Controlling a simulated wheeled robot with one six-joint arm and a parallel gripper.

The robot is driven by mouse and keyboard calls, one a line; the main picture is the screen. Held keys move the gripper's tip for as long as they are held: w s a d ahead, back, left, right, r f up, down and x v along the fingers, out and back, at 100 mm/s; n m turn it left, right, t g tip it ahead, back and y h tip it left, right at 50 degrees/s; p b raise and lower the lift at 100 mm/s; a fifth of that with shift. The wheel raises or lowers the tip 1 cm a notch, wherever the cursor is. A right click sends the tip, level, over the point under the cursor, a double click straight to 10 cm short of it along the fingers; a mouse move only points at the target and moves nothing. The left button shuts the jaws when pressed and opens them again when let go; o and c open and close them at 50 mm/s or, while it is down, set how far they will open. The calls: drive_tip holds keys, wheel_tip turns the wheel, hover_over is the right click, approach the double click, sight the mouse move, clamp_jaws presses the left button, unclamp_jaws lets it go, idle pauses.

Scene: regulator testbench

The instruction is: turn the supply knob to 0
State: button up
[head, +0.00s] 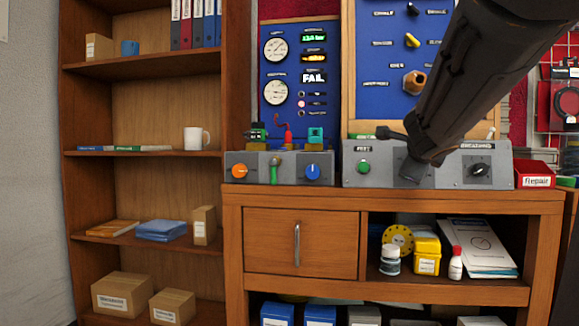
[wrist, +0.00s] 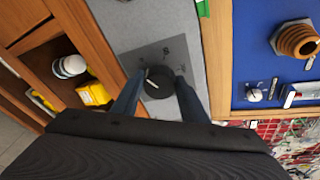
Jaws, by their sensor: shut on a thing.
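The supply knob (wrist: 158,84) is black and round with a pale pointer line, set on a darker plate of a grey panel. In the wrist view it sits between the two fingers of my gripper (wrist: 160,79), which are shut on it from both sides. The pointer tilts toward the upper left there. Small marks beside the knob are too blurred to read. In the head view my gripper (head: 415,165) is at the front of the grey right-hand panel (head: 387,176) and hides the knob.
A green button (head: 364,167) lies left of my gripper and another black knob (head: 478,170) lies right of it. A red Repair bin (head: 533,174) stands beyond. A blue board (head: 379,88) with fittings rises behind. A screen (head: 313,77) reads FAIL.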

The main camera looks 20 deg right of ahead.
drive_tip(key=shift+f, duration=0.1)
idle(0.4)
drive_tip(key=o, duration=1.1)
drive_tip(key=shift+d, duration=0.1)
drive_tip(key=shift+s, duration=0.1)
